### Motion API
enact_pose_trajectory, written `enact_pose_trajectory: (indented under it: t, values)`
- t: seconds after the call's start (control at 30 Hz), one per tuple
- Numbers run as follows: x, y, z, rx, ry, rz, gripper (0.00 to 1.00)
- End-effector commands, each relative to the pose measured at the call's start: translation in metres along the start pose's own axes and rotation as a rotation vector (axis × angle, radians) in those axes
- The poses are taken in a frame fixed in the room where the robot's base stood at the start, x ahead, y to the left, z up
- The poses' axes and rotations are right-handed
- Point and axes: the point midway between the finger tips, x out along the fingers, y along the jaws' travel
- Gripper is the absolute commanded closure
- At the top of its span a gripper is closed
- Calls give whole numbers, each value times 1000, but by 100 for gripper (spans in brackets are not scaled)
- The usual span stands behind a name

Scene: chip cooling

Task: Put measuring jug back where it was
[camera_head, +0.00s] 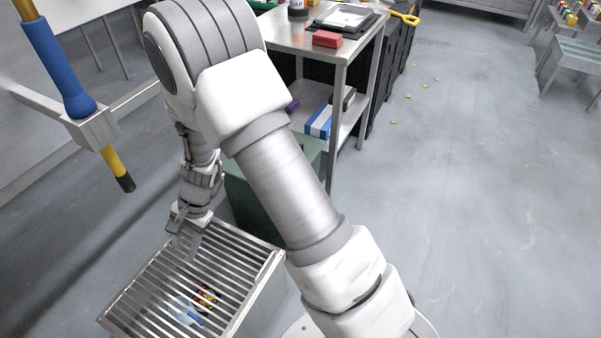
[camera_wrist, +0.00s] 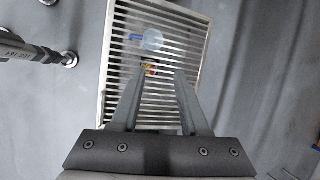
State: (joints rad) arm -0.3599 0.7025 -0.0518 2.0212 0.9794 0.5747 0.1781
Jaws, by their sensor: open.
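A clear, pale object with a blue part, which looks like the measuring jug (camera_head: 183,310), is at the slatted metal rack (camera_head: 160,277), near its front end. In the wrist view the jug (camera_wrist: 152,40) shows as a pale round shape with blue beside it. I cannot tell whether it rests on the slats or below them. My gripper (camera_head: 187,240) is over the rack's far end, pointing down. In the wrist view my gripper (camera_wrist: 156,76) has its fingers spread and empty, with the jug beyond the tips.
A small red and yellow item (camera_head: 205,299) is at the rack next to the jug. A dark green bin (camera_head: 256,200) stands behind the rack. A steel table (camera_head: 300,40) holds a red block (camera_head: 327,39). A blue and yellow pole (camera_head: 62,70) stands left. Floor on the right is mostly clear.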

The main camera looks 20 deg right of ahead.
Motion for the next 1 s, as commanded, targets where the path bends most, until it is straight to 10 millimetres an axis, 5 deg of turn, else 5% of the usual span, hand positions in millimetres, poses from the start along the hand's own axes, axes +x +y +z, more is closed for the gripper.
enact_pose_trajectory:
  t: [0.23, 0.5, 1.0]
  values:
    - [-109, -4, 16, -217, 70, -58, 55]
    - [-208, 25, 36, -433, 194, -64, 55]
    - [-331, 130, 74, -737, 529, 76, 55]
